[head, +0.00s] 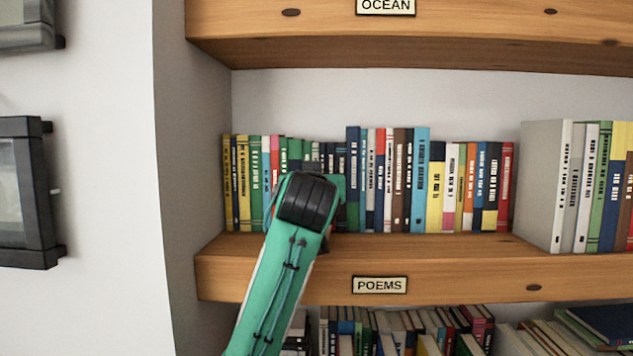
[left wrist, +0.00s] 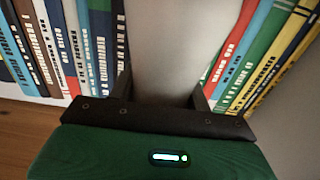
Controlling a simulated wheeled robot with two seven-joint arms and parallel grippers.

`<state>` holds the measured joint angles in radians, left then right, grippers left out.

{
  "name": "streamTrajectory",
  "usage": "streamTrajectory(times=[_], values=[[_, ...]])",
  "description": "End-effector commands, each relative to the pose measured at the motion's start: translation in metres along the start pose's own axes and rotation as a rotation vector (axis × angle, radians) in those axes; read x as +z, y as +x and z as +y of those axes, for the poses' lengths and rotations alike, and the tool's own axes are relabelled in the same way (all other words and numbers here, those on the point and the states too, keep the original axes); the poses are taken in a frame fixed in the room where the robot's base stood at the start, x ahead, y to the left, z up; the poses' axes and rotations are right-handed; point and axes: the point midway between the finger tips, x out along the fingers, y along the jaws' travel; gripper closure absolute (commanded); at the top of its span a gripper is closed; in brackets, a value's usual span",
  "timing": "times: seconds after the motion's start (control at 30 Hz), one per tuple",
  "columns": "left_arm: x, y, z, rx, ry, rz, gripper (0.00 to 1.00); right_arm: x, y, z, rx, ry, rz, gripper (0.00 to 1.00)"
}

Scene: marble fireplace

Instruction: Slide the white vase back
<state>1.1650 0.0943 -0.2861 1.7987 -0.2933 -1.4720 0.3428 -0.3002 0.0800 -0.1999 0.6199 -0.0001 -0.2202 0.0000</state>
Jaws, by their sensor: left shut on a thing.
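The white vase (left wrist: 180,45) shows in the left wrist view as a smooth pale surface running up from between the fingers, with books on both sides of it. My left gripper (left wrist: 162,92) is shut on it, one dark finger on each side. In the head view my green left arm (head: 290,255) reaches up to the shelf marked POEMS, and its dark wrist (head: 306,200) is in front of the books. The fingers and the vase are hidden there behind my arm. My right gripper is in neither view.
A row of upright books (head: 390,180) fills the back of the wooden shelf (head: 450,270). Larger books (head: 590,190) stand at the right. Another shelf (head: 480,30) is above, with more books (head: 400,330) below. Dark frames (head: 45,195) hang on the left wall.

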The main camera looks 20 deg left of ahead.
Motion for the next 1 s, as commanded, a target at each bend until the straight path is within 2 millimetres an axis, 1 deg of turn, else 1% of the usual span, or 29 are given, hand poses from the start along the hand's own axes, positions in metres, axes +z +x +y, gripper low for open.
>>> streamTrajectory(times=[0.03, 1.0], values=[[0.003, 0.003, -0.001, -0.002, 0.001, -0.006, 0.83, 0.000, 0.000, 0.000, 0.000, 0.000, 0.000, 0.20], [0.005, 0.025, -0.011, -0.002, 0.001, -0.009, 0.83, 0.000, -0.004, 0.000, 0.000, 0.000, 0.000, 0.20]])
